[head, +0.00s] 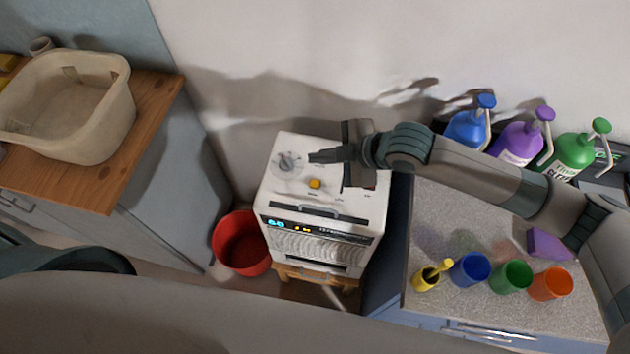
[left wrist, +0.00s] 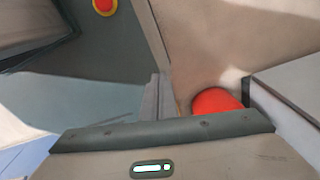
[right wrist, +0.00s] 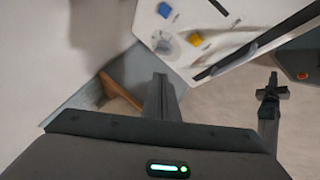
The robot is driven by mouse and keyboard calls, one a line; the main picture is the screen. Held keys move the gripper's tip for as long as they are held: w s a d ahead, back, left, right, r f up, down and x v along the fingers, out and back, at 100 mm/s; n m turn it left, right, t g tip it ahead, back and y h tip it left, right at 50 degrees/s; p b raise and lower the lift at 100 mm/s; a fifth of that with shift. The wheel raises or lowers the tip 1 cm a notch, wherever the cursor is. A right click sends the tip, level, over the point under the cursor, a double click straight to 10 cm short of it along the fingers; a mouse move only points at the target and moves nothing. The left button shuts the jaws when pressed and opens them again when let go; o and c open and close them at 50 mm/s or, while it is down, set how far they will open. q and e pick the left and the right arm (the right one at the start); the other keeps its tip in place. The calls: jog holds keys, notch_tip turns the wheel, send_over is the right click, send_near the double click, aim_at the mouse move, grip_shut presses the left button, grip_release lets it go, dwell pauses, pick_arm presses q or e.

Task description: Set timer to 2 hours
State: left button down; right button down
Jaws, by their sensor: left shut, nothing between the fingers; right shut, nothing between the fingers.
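The white machine (head: 350,205) has a round grey knob (head: 288,162) and a yellow button (head: 314,183) on its top panel. Its front display (head: 285,226) glows blue and yellow, but I cannot read it surely. My right gripper (head: 313,157) is shut and empty above the panel, its tips just right of the knob; I cannot tell whether they touch anything. The right wrist view shows the knob (right wrist: 163,44), the yellow button (right wrist: 195,39) and a blue button (right wrist: 165,10). My left gripper (left wrist: 157,98) is shut and empty, away from the machine's panel.
A red bucket (head: 242,246) stands left of the machine. A wooden counter (head: 150,110) holds a beige basin (head: 75,105). The wall is close behind the machine.

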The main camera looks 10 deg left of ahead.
jog(key=f, duration=0.1)
jog(key=b, duration=0.6)
send_over(315, 185)
jog(key=d, duration=0.1)
notch_tip(315, 185, down, 5)
jog(key=shift+d+f, duration=0.1)
jog(key=shift+f, duration=0.1)
jog(key=shift+f+b, duration=0.55)
jog(key=shift+f, duration=0.6)
jog(key=shift+f, duration=0.1)
dwell(0.6)
jog(key=shift+f, duration=0.3)
jog(key=shift+f, duration=0.5)
dwell(0.8)
jog(key=shift+r, duration=0.15)
jog(key=shift+r+p, duration=0.75)
